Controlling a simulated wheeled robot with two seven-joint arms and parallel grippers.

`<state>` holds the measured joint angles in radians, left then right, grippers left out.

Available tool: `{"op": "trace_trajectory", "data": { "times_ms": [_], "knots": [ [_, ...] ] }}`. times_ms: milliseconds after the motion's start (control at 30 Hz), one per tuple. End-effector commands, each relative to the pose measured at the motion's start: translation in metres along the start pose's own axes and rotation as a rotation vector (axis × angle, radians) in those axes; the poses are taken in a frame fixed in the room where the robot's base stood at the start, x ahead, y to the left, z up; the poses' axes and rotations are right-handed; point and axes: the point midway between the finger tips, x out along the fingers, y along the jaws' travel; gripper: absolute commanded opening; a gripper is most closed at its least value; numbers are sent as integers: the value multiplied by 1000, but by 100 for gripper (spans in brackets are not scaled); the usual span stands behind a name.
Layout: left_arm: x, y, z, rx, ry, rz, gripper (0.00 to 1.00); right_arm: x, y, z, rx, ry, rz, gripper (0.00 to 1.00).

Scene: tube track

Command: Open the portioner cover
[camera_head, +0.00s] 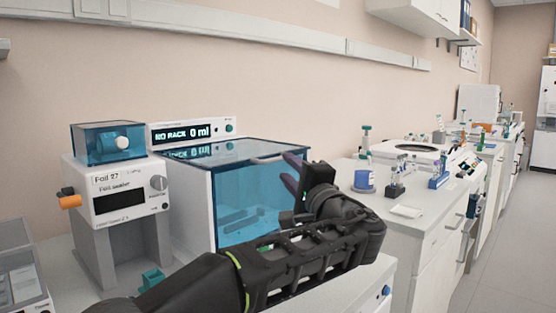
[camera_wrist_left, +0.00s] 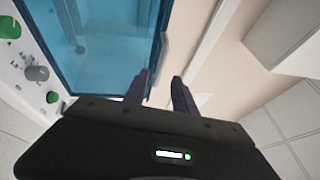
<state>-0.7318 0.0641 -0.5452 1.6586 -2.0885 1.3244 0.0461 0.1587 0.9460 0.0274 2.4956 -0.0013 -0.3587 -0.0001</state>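The portioner (camera_head: 203,215) is a white box with a blue see-through cover (camera_head: 245,205) on its top and front, and a display reading "NO RACK 0 ml" behind. The cover looks closed. My left gripper (camera_head: 270,168) reaches in from the right of the cover, its fingers at the cover's upper front edge. In the left wrist view the two fingers of the gripper (camera_wrist_left: 161,76) are apart, near a pale strip along the edge of the blue cover (camera_wrist_left: 110,45). I cannot tell whether they touch it. My right gripper is not in view.
A foil sealer (camera_head: 120,195) with a small blue lid and an orange knob stands close on the left. A bench (camera_head: 425,222) with a blue-labelled jar (camera_head: 364,181), bottles and a round-topped device lies to the right. A wall is behind; the floor at far right is clear.

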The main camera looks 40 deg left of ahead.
Motion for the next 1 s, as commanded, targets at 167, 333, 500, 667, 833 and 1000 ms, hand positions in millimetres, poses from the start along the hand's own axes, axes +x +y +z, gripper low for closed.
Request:
{"op": "trace_trajectory", "data": {
  "times_ms": [167,333,500,667,833,1000],
  "knots": [
    [28,-1,1,3,-4,0,33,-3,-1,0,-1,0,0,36],
    [52,-1,1,2,-3,-1,33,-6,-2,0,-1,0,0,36],
    [63,0,0,0,0,0,33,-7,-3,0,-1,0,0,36],
    [64,0,0,0,0,1,33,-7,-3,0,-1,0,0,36],
    [64,0,0,0,0,1,26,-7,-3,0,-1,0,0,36],
    [64,0,0,0,0,0,12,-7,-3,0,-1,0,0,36]
  ]
}}
